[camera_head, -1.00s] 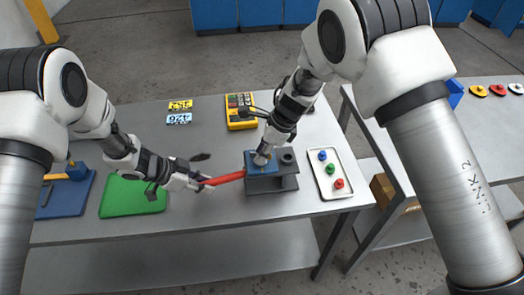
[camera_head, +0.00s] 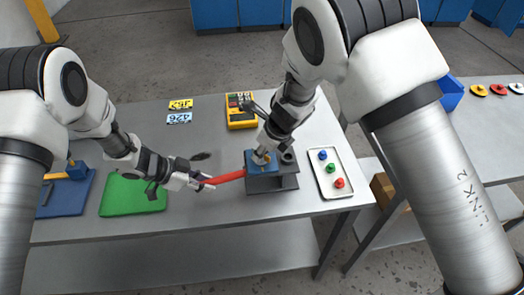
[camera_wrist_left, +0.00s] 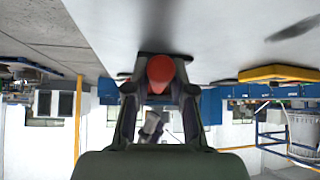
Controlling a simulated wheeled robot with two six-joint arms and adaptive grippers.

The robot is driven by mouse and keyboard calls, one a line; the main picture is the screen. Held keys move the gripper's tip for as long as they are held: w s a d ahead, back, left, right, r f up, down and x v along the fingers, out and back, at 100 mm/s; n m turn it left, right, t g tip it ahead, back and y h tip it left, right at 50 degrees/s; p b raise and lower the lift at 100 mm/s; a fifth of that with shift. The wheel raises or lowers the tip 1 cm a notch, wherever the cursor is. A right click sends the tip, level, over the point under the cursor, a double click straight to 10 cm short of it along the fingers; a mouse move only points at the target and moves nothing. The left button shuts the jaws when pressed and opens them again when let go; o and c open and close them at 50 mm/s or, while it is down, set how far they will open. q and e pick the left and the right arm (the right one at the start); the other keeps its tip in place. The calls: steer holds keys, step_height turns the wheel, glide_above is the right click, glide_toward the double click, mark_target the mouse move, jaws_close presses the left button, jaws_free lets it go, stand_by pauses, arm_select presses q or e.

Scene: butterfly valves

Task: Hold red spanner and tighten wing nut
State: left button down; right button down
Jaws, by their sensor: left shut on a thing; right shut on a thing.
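The red spanner (camera_head: 226,177) reaches from my left gripper to the blue-topped block in the head view. My left gripper (camera_head: 203,181) is shut on the spanner's left end. In the left wrist view the red spanner (camera_wrist_left: 160,72) shows end-on between the fingers (camera_wrist_left: 158,95). The grey block with a blue top (camera_head: 266,167) stands on the table. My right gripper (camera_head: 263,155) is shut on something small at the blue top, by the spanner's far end. The wing nut is mostly hidden by the right gripper; a small orange-brown bit shows there.
A white tray (camera_head: 319,185) with blue, green and red knobs lies right of the block. A yellow multimeter (camera_head: 241,118) lies behind it. A green mat (camera_head: 120,197) and a blue board (camera_head: 52,203) lie to the left. Yellow and blue number tags (camera_head: 179,118) lie at the back.

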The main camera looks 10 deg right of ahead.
steer(key=c, duration=0.9)
jaws_free()
steer(key=shift+c, duration=0.2)
steer(key=v, duration=1.2)
steer(key=shift+w, duration=0.1)
